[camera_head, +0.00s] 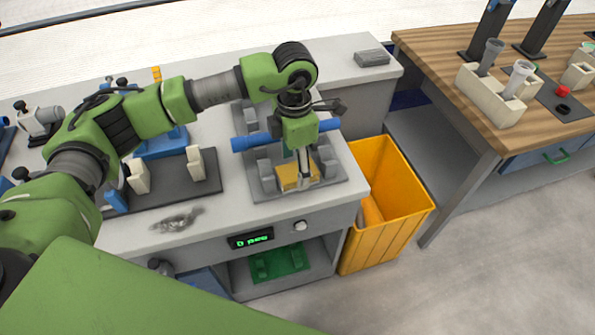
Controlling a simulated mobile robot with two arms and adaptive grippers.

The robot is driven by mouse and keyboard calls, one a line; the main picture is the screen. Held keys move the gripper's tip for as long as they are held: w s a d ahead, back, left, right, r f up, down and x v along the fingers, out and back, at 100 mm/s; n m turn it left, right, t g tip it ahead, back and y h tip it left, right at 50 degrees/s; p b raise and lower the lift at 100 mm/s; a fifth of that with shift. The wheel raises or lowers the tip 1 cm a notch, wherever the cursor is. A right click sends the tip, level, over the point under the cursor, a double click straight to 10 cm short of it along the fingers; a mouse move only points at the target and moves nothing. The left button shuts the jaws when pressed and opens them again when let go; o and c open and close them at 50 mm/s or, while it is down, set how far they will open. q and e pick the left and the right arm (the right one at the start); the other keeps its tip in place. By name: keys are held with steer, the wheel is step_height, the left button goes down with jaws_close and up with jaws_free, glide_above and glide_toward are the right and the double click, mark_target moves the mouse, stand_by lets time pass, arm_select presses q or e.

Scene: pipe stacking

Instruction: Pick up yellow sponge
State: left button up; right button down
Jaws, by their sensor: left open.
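The yellow sponge (287,178) lies near the front of a grey fixture plate (332,187) on the bench, close to its front right corner. My left gripper (304,178) points down right over the sponge, with its fingers at the sponge. It is open, and the fingers hide part of the sponge. I cannot tell whether the fingers touch it. My right gripper is not in view.
A blue pipe (248,142) lies across grey holders just behind my left gripper. An orange bin (385,225) stands right of the bench. A wooden table (440,45) with cream pipe holders (490,100) is at the right. A grey block (372,57) lies at the back.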

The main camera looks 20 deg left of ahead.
arm_select(q)
steer(key=shift+f, duration=1.4)
steer(key=c, duration=1.1)
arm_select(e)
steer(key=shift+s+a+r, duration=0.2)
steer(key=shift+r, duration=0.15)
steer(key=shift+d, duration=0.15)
arm_select(q)
steer(key=shift+r, duration=0.15)
